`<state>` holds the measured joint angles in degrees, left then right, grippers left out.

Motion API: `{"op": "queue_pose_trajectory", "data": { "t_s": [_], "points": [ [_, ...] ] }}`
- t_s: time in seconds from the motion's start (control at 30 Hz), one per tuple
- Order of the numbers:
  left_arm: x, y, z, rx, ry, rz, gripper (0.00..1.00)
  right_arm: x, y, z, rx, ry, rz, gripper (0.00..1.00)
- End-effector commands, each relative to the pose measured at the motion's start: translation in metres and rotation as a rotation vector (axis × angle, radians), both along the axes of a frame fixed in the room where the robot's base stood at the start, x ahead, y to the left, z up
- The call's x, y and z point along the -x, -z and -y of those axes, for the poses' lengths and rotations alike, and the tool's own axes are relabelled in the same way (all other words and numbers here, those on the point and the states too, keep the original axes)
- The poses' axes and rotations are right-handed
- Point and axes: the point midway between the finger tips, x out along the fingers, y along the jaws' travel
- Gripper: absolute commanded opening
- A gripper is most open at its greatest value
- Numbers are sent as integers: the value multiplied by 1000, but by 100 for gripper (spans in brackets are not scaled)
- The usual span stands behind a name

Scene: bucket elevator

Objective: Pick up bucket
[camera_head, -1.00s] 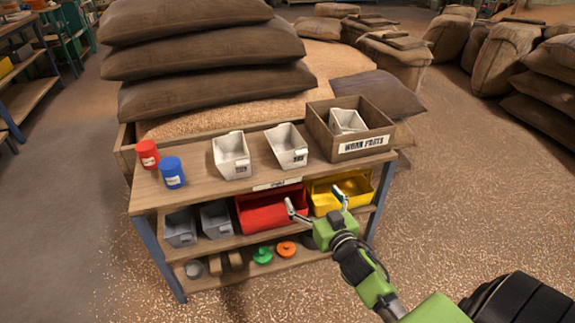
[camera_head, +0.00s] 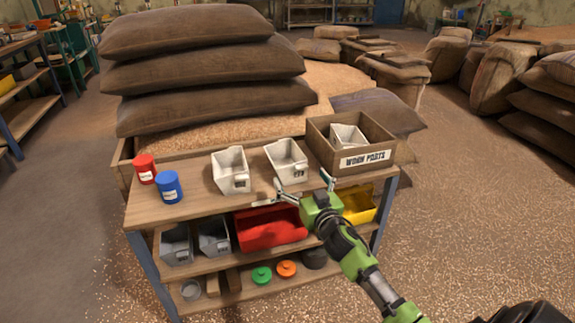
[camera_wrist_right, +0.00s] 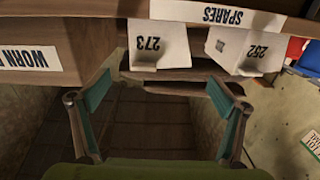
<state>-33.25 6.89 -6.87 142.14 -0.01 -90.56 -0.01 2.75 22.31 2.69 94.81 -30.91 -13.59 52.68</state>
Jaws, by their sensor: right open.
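Two light grey buckets stand on the bench top: a left one (camera_head: 229,170) and a right one (camera_head: 286,160). A third light bucket (camera_head: 347,137) sits inside the wooden box marked "WORN PARTS" (camera_head: 364,160). My right gripper (camera_head: 303,184) is open and empty at the bench's front edge, just in front of the right bucket. In the right wrist view, upside down, my open fingers (camera_wrist_right: 160,84) are apart from the bucket labelled 273 (camera_wrist_right: 158,45); a second labelled bucket (camera_wrist_right: 245,48) is beside it. My left gripper is not in view.
A red can (camera_head: 145,168) and a blue can (camera_head: 169,187) stand at the bench's left end. Shelves below hold a red bin (camera_head: 270,230), a yellow bin (camera_head: 358,206) and dark grey buckets (camera_head: 175,245). Stacked sacks (camera_head: 200,70) rise behind. Floor at right is open.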

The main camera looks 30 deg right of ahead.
Motion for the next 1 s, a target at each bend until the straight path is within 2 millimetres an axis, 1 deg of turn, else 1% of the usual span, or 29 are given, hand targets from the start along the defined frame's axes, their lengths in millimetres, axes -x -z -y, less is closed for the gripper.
{"op": "queue_pose_trajectory", "data": {
  "t_s": [0.03, 0.1, 0.23, 0.37, 0.57, 0.6, 0.67, 0.7, 0.77, 0.8, 0.87, 1.0],
  "points": [
    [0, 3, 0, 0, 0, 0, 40, -9, -2, 2, 4, -1, 2, 90],
    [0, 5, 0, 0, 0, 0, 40, -19, -3, 4, 4, 0, 2, 90],
    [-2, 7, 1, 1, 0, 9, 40, -33, -2, 6, 1, 0, 1, 90],
    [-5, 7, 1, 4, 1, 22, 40, -38, -2, 7, 2, 0, 0, 90],
    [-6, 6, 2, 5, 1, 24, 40, -38, -3, 7, 1, 0, 0, 90],
    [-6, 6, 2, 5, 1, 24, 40, -38, -3, 7, 1, 0, 0, 80],
    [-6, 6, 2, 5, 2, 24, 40, -38, -3, 7, 1, 0, 0, 64],
    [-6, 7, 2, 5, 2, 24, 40, -38, -3, 7, 1, 0, 0, 54],
    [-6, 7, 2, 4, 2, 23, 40, -38, -3, 7, 1, 0, 0, 38],
    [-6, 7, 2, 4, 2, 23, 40, -38, -3, 7, 0, 0, 0, 28],
    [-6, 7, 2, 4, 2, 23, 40, -38, -3, 7, 0, 0, 0, 13],
    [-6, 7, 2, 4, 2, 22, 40, -38, -4, 7, 0, -1, 2, 12]
  ]
}}
